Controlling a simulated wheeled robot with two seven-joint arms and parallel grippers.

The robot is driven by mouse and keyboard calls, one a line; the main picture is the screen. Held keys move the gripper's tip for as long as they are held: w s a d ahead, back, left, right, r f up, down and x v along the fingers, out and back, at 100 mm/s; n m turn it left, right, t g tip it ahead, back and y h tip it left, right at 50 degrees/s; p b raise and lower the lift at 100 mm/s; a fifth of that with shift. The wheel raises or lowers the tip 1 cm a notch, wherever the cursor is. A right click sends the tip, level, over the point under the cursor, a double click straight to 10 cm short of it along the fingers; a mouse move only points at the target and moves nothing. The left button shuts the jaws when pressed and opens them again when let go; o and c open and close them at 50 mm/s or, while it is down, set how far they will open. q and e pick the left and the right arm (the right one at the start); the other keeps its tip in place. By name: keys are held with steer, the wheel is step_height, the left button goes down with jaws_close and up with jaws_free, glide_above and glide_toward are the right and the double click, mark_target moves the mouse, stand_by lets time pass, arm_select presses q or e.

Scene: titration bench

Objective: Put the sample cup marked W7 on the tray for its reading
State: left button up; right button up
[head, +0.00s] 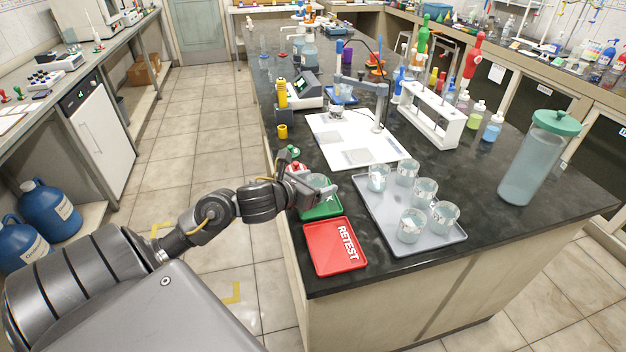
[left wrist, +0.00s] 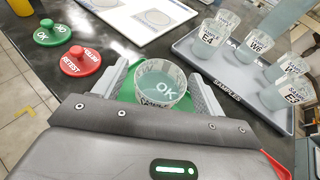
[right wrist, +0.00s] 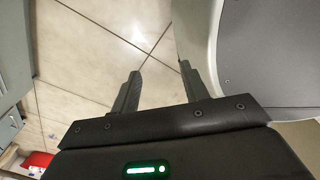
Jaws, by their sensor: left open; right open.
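A clear sample cup (left wrist: 160,88) stands on the green OK tray (head: 320,211), between the fingers of my left gripper (left wrist: 157,72). The jaws are open around it, and its label is mostly hidden by the gripper body. In the head view the left gripper (head: 318,188) is low over the green tray. Several more labelled cups stand on the grey samples tray (head: 385,232); one (left wrist: 257,47) appears to read W6 and another (left wrist: 285,93) E3. I cannot make out a W7 mark. My right gripper (right wrist: 160,75) is open and empty above the floor.
The red RETEST tray (head: 335,258) is empty at the near edge. A green OK stamp (left wrist: 52,33) and a red RETEST stamp (left wrist: 80,60) stand left of the gripper. A white board (head: 375,150), a white rack (head: 432,118) and a green-lidded jar (head: 535,165) stand beyond.

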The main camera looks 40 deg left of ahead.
arm_select(q)
steer(key=shift+r, duration=0.2)
steer(key=shift+s, duration=0.35)
steer(key=v, duration=0.5)
steer(key=shift+s, duration=0.25)
steer(key=shift+p+v, duration=2.9)
steer(key=shift+p, duration=0.25)
arm_select(e)
step_height(320, 180, up, 6)
steer(key=a, duration=0.1)
steer(key=shift+s+a, duration=0.25)
arm_select(q)
steer(key=shift+r, duration=0.1)
